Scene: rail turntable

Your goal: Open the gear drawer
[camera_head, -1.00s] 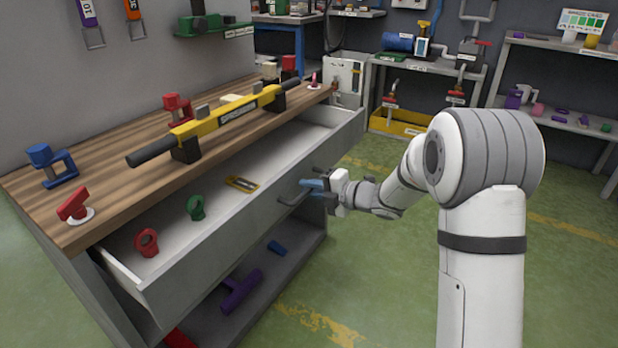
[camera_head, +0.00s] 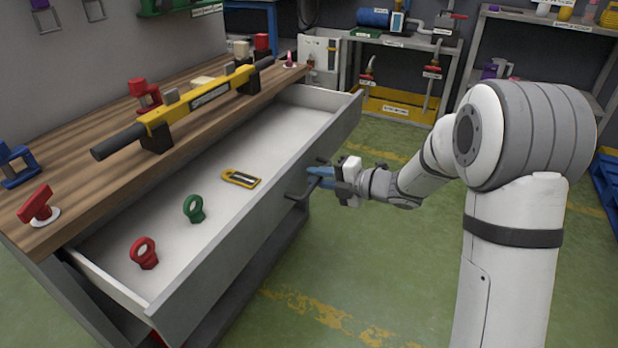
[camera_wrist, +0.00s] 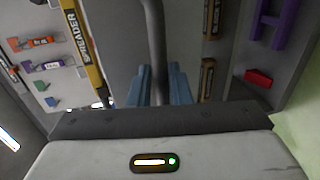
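The grey gear drawer (camera_head: 232,262) stands pulled well out from under the wooden workbench top in the head view. Its light interior shows a red ring-topped piece (camera_head: 143,253), a green ring-topped piece (camera_head: 194,208) and a yellow-and-black piece (camera_head: 240,179). A dark bar handle (camera_head: 297,195) sits on the drawer front. My gripper (camera_head: 318,178) is at this handle, its blue fingers closed around it. In the wrist view, the handle bar (camera_wrist: 154,38) runs between the two blue fingers (camera_wrist: 160,88); the contact itself is partly hidden.
The bench top (camera_head: 95,200) carries a yellow spreader bar (camera_head: 200,102), red clamps and a blue clamp. A lower shelf lies under the drawer. Green floor (camera_head: 400,270) is open right of the drawer. A blue pallet (camera_head: 608,185) stands at the right edge.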

